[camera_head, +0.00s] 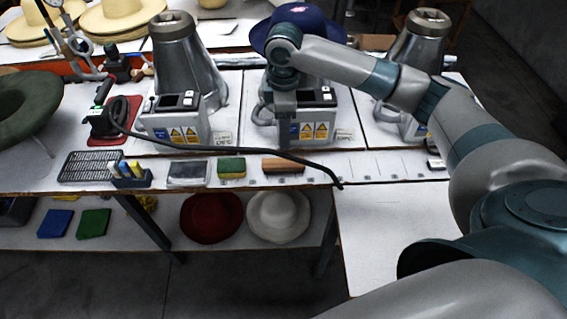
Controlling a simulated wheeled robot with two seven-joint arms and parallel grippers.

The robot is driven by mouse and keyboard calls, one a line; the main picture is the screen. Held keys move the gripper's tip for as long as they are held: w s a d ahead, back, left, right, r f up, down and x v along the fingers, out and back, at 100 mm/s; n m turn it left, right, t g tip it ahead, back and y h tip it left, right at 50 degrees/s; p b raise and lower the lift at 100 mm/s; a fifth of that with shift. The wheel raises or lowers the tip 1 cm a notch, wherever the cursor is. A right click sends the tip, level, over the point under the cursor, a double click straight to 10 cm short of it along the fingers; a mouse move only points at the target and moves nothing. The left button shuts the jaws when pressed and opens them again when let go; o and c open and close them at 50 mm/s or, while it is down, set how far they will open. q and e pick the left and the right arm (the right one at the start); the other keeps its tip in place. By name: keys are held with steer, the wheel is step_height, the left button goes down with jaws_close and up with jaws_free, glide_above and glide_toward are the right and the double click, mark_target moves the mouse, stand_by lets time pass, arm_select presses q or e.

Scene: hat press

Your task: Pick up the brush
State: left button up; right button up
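The brush (283,165) looks like a brown wooden block with a dark underside. It lies near the front edge of the white table, right of a green and yellow sponge. My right arm reaches in from the right. My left gripper is not in view.
A black cable (240,149) runs from the iron (103,118) across the table just behind the brush. The sponge (232,167), a grey pad (188,173) and a marker holder (130,178) line the front left. A blue hat (301,18) sits on the middle press. The table right of the brush is mostly clear.

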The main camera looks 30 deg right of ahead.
steer(key=p, duration=0.2)
glide_above(284, 162)
step_height(284, 162, down, 7)
steer(key=shift+f, duration=0.15)
steer(key=shift+f+p, duration=0.3)
steer(key=shift+f, duration=0.35)
step_height(284, 162, down, 3)
steer(key=shift+f+p, duration=0.1)
steer(key=shift+p, duration=0.5)
steer(key=shift+f, duration=0.35)
